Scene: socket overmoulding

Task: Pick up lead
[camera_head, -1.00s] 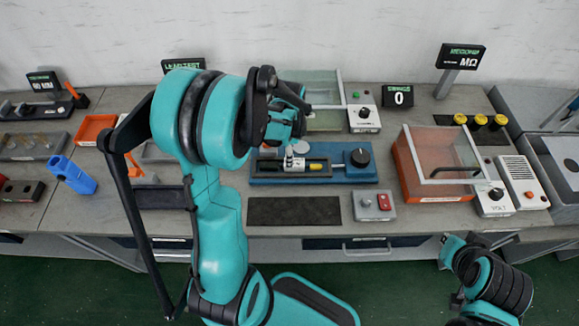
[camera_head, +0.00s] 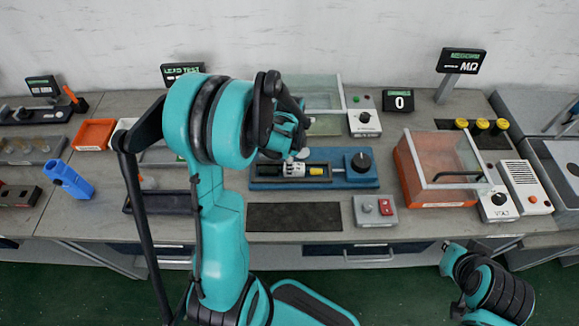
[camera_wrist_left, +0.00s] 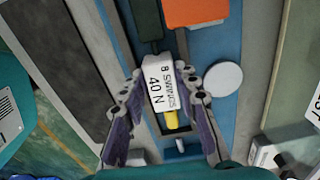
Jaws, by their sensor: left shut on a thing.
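The lead (camera_wrist_left: 160,92) is a white piece marked "8 STRANDS 40 N" with a yellow part (camera_wrist_left: 171,120) at one end. In the head view the lead (camera_head: 293,170) lies along the channel of the blue fixture (camera_head: 262,183). My left gripper (camera_wrist_left: 160,76) points down over the fixture, with a finger on each side of the lead, shut on it. In the head view my left wrist partly hides the fingers. My right arm shows at the lower right of the head view, but its fingertips are not visible.
The fixture has a dark knob (camera_head: 361,160). A white disc (camera_wrist_left: 223,78) sits close beside the left fingers. A black mat (camera_head: 294,216) and a grey two-button box (camera_head: 375,212) lie in front. An orange clear-lidded box (camera_head: 412,170) stands to the right.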

